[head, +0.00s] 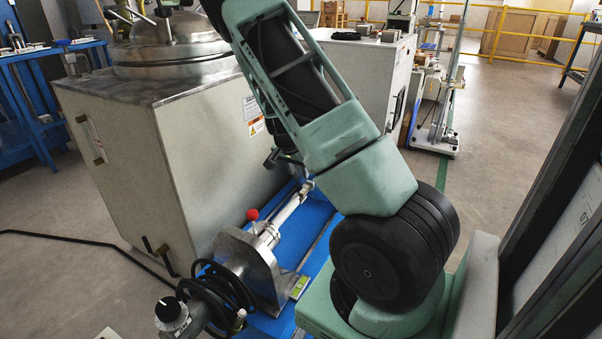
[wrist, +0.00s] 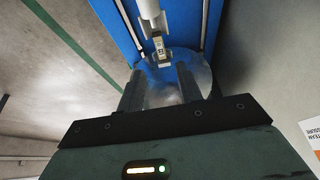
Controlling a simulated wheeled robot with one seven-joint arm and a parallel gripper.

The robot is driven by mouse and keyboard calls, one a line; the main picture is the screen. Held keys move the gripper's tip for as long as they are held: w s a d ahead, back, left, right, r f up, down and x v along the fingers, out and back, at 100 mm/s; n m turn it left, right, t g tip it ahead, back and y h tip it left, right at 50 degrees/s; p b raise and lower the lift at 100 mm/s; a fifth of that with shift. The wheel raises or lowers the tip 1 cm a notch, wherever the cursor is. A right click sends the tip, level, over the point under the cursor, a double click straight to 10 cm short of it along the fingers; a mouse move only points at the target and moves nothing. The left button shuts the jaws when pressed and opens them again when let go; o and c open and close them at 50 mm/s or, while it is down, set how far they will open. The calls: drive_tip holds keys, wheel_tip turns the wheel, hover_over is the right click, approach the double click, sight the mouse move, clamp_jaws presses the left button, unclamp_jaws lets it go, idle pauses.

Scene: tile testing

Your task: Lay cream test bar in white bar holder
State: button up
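In the wrist view, the two dark fingers of my gripper (wrist: 160,78) stand apart, with no bar visible between them. They point at a round shiny metal part (wrist: 198,72) over a blue surface. A white rod (wrist: 150,9) with a metal end piece (wrist: 158,44) lies just beyond the fingertips. In the head view, a pale rod (head: 290,210) lies along the apparatus on the blue bench (head: 318,222). I cannot tell whether either rod is the cream test bar. I cannot identify the white bar holder. My arm hides much of the bench.
A metal apparatus with a red knob (head: 253,214) and a black cable coil (head: 222,288) stands at the bench's near end. A large grey cabinet (head: 125,150) is close on the left. A dark frame (head: 545,170) stands at right. Open floor (head: 500,110) lies behind.

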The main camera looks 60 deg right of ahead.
drive_tip(key=w+a+r+n+t+y, duration=0.1)
drive_tip(key=a+r+n+y, duration=0.3)
drive_tip(key=a, duration=1.3)
drive_tip(key=w+a+r+n+y, duration=0.1)
drive_tip(key=a+r+n, duration=0.45)
drive_tip(key=a, duration=1.15)
drive_tip(key=s+a+r+n+g+y, duration=0.1)
drive_tip(key=s+a+r+n, duration=0.1)
drive_tip(key=s+a+n, duration=0.35)
drive_tip(key=s+a+r+n, duration=0.2)
drive_tip(key=s+a, duration=0.1)
drive_tip(key=a, duration=0.5)
drive_tip(key=s+a+r+n, duration=0.1)
drive_tip(key=s+a+n, duration=0.1)
drive_tip(key=s, duration=0.4)
drive_tip(key=s+a+r+n, duration=0.1)
drive_tip(key=s+a+n, duration=0.2)
drive_tip(key=s+n, duration=0.2)
drive_tip(key=shift+s+r+n+h+p, duration=0.3)
drive_tip(key=shift+s+r+h+p, duration=0.15)
drive_tip(key=shift+s, duration=0.65)
wheel_tip(320, 180, up, 40)
drive_tip(key=p, duration=4)
